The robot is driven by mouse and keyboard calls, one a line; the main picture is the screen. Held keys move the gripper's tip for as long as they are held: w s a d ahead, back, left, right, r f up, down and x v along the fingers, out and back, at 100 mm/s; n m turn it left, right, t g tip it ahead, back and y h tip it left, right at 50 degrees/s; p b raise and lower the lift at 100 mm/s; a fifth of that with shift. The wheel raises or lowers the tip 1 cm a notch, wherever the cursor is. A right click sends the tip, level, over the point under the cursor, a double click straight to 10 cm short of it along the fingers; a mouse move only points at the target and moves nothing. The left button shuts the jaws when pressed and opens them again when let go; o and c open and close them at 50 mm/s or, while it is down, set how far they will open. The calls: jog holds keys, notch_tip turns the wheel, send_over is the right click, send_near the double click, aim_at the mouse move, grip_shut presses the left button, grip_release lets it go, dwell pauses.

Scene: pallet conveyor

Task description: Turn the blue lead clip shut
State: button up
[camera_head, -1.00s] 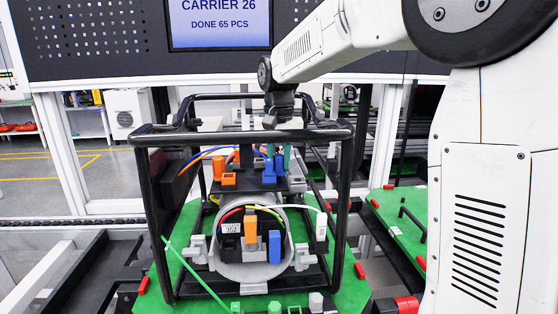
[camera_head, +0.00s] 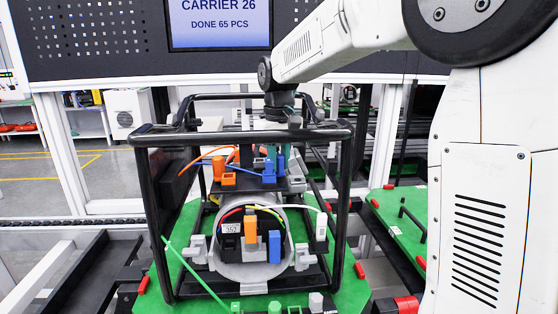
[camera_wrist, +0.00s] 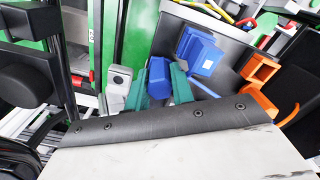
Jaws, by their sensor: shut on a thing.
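The blue lead clip shows in the wrist view as a blue block (camera_wrist: 203,54) on a dark plate, with a rounded blue piece (camera_wrist: 159,78) beside it. My gripper (camera_wrist: 159,84) has its two teal fingers closed on the rounded blue piece, one on each side. In the head view the blue clip (camera_head: 269,172) sits on the dark upper plate inside the black frame. My gripper reaches down to it from above, and only a teal finger edge (camera_head: 287,154) shows there. The join between the two blue pieces is partly hidden.
An orange clip (camera_head: 228,178) sits left of the blue one on the same plate. The black tube frame (camera_head: 345,190) surrounds the work closely. Below is a grey round housing (camera_head: 286,262) with coloured leads. The green pallet (camera_head: 185,280) lies underneath.

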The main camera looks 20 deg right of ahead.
dwell(0.4)
jog(key=o, duration=1)
